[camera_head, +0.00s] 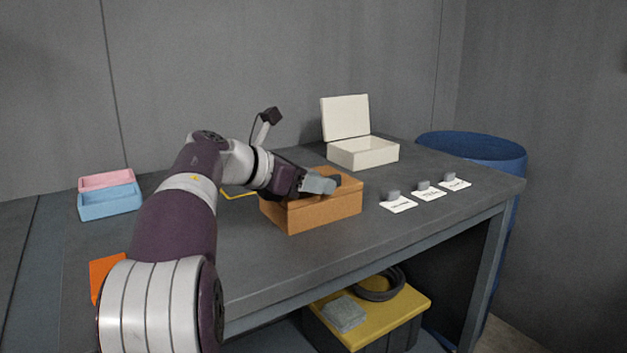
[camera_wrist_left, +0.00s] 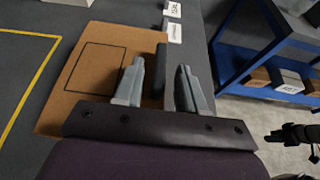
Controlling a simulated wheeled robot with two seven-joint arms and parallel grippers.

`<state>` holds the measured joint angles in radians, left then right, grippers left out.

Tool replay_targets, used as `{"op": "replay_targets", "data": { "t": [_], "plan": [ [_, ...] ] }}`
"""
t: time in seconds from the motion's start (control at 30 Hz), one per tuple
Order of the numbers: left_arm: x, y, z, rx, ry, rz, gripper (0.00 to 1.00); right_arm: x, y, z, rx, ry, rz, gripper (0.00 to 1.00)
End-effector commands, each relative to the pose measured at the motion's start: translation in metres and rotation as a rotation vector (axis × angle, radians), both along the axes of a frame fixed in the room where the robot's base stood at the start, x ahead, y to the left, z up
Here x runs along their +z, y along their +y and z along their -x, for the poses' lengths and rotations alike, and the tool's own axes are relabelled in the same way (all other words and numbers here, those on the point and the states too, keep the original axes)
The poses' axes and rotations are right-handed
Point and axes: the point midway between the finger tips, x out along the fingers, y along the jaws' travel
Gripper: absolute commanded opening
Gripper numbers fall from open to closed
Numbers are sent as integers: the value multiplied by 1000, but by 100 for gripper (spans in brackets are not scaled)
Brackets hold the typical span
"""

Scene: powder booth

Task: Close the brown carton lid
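The brown carton (camera_head: 325,213) sits on the grey table, in the middle of the head view. Its lid (camera_head: 350,184) looks flat or nearly flat on top; whether a small gap remains cannot be told. In the left wrist view the lid (camera_wrist_left: 97,72) is a brown panel with a thin black rectangle on it. A dark strip (camera_wrist_left: 160,75) shows at its edge, between the fingers. My left gripper (camera_head: 325,185) is at the top of the carton and hides part of it. Its fingers (camera_wrist_left: 160,65) are apart, with nothing clearly gripped.
A cream box (camera_head: 363,154) with its lid raised stands behind the carton. Several grey pieces on white cards (camera_head: 429,194) lie to the right. Pink (camera_head: 106,180) and blue trays (camera_head: 110,201) stand at left. A blue drum (camera_head: 475,148) stands beyond the table's right end.

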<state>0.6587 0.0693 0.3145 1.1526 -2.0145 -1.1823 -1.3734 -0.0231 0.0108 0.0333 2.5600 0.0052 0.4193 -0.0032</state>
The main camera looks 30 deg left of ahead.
Motion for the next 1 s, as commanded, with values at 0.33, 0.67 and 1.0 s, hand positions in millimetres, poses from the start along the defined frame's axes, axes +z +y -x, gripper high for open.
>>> {"op": "replay_targets", "data": {
  "t": [0.33, 0.67, 1.0],
  "plan": [
    [21, 20, 36, 6, -2, -1, 40, 12, 0, 0, 0, 0, 0, 43],
    [47, 51, 97, 3, 0, 0, 40, 25, 0, 0, 0, 0, 0, 43],
    [49, 53, 105, 0, 0, 0, 40, 26, 0, 0, 0, 0, 0, 43]
  ]
}}
